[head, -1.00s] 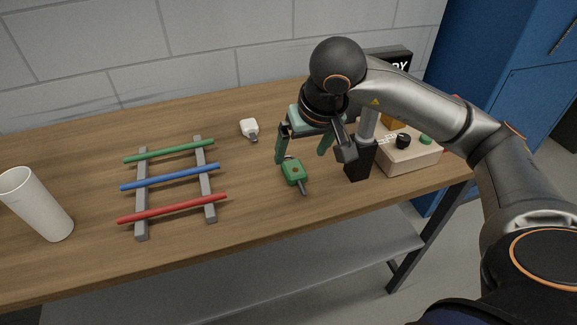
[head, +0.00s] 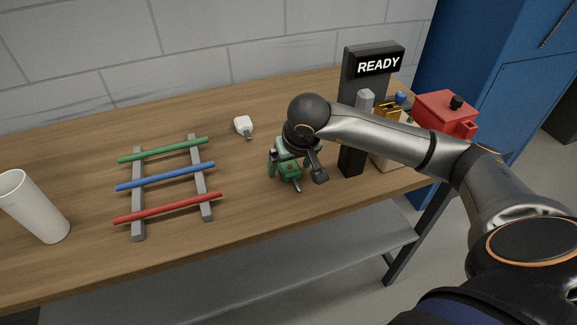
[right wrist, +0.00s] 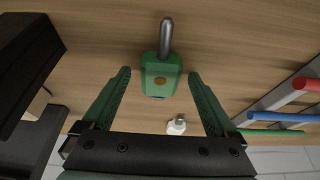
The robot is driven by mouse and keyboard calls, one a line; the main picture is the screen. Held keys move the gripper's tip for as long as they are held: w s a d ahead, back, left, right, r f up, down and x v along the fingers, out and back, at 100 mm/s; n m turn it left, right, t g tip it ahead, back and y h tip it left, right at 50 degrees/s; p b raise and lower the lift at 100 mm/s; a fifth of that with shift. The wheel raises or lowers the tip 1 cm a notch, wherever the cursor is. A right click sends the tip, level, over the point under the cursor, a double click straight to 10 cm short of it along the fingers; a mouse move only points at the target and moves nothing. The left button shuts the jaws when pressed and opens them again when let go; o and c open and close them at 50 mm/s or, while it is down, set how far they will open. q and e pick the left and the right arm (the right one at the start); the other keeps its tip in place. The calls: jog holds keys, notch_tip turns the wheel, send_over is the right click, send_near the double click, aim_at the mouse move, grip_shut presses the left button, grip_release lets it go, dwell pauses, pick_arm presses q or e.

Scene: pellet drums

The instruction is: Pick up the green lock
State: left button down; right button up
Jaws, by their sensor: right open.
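The green lock (head: 289,172) lies on the wooden table, partly hidden under my right gripper in the head view. In the right wrist view the green lock (right wrist: 161,75) shows its green body with a round brass-coloured spot and a grey bar pointing away from my gripper. My right gripper (head: 285,176) is right over it, and in the right wrist view its two green fingers (right wrist: 159,74) are apart, one on each side of the lock with a gap on both sides. My left gripper is not in view.
A rack with green, blue and red rods (head: 166,177) lies left of the lock. A small white object (head: 243,125) lies behind. A white cup (head: 36,207) stands far left. A black post with a READY sign (head: 378,62) and a red box (head: 446,112) stand right.

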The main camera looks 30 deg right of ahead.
jog(key=shift+f, duration=0.15)
grip_shut()
dwell(0.7)
